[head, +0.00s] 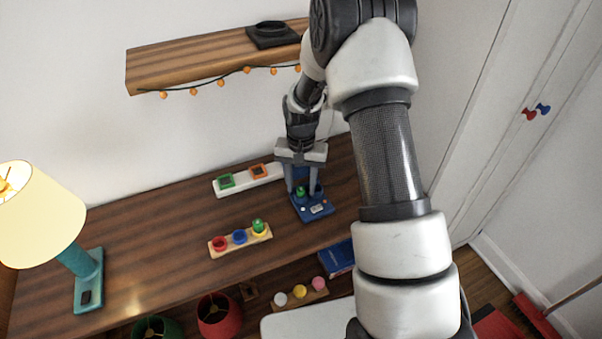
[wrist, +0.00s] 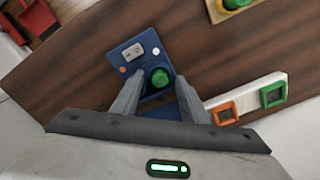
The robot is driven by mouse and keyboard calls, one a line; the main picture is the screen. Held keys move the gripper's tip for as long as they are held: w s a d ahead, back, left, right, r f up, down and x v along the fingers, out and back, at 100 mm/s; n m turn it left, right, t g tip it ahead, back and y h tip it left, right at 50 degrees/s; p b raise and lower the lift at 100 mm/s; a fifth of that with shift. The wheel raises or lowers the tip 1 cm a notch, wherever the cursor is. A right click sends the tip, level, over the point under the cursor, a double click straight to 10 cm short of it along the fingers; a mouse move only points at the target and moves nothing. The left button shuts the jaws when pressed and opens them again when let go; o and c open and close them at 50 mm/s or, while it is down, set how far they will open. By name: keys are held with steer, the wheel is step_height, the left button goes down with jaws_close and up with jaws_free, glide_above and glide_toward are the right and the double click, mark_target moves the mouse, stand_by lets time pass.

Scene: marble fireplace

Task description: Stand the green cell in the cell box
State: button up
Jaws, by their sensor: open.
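The blue cell box (head: 320,211) stands on the wooden desk, with a small panel and an orange and a white button on its face. A green cell (head: 301,190) is upright at the cell box and shows as a round green top in the wrist view (wrist: 159,77). My gripper (wrist: 157,82) is open, with its fingers down on either side of the green cell. I cannot tell whether the fingers touch it. In the head view my gripper (head: 302,181) partly hides the back of the box.
A wooden rack (head: 244,244) with red, blue and yellow cups is at the front left; a green object sits on the yellow one. A lamp (head: 85,270) stands left. A shelf (head: 190,62) hangs above.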

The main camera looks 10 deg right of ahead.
mark_target(301, 188)
step_height(301, 188, up, 17)
steer(key=shift+p, duration=0.4)
steer(key=shift+r, duration=0.1)
steer(key=s+r+n+t+p, duration=0.1)
steer(key=s+r+p, duration=0.1)
steer(key=s+r, duration=0.45)
steer(key=s+r+n+t+p, duration=0.15)
steer(key=s+r, duration=0.25)
steer(key=r, duration=0.5)
steer(key=s+r+n+t+p, duration=0.1)
steer(key=s+r, duration=0.2)
steer(key=s, duration=0.4)
steer(key=s+r+n+t+p, duration=0.1)
steer(key=s+r+t, duration=0.1)
steer(key=s, duration=0.6)
steer(key=shift+s+r+p, duration=0.25)
steer(key=shift+r+p, duration=0.05)
steer(key=shift+r, duration=0.3)
steer(key=shift+a, duration=0.1)
